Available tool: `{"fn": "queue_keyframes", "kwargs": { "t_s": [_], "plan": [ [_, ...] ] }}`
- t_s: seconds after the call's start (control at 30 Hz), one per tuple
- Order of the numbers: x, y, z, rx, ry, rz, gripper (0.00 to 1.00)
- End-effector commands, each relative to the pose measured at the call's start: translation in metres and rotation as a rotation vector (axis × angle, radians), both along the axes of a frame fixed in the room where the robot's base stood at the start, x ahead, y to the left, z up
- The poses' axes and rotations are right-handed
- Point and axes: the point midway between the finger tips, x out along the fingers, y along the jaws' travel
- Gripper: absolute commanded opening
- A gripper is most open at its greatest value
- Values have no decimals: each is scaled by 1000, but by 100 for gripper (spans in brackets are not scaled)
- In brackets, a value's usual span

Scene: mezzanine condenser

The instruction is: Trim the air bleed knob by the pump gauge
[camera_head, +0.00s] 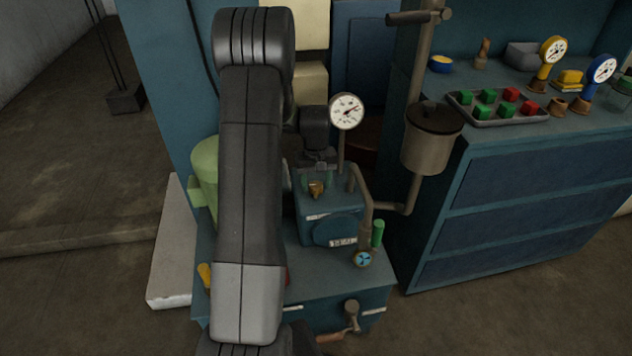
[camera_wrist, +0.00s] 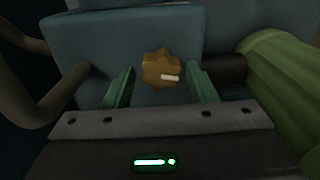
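The brass-coloured knob (camera_head: 316,188) sits on top of the blue pump housing (camera_head: 312,228), below and left of the white round pump gauge (camera_head: 346,111). In the wrist view the knob (camera_wrist: 158,66) is scalloped, with a white mark pointing right. My gripper (camera_head: 318,178) is at the knob, its body seen above it. In the wrist view my gripper (camera_wrist: 160,78) has its green fingers on either side of the knob, with a small gap visible at each side. The fingers are open and hold nothing. Whether the tips are level with the knob cannot be told.
A grey pipe (camera_head: 366,200) bends close to the right of the knob, and a lidded pot (camera_head: 430,140) hangs beyond it. A green cylinder (camera_head: 205,165) stands left, partly behind my arm. The bench at right carries a tray (camera_head: 490,117) of coloured blocks. Open floor lies far left.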

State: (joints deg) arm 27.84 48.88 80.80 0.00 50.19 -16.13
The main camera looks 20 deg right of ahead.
Motion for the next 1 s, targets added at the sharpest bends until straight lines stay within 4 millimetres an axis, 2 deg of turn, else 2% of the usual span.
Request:
{"fn": "queue_keyframes", "kwargs": {
  "t_s": [0.33, 0.47, 0.57, 0.8, 1.0],
  "plan": [
    [0, 0, 1, 0, 1, 0, 62],
    [0, 0, 12, 0, 0, -1, 62],
    [0, 0, 30, 0, -1, -1, 62],
    [0, 0, 87, -2, -3, 0, 62],
    [0, 0, 122, 0, -2, 0, 62]
  ]
}}
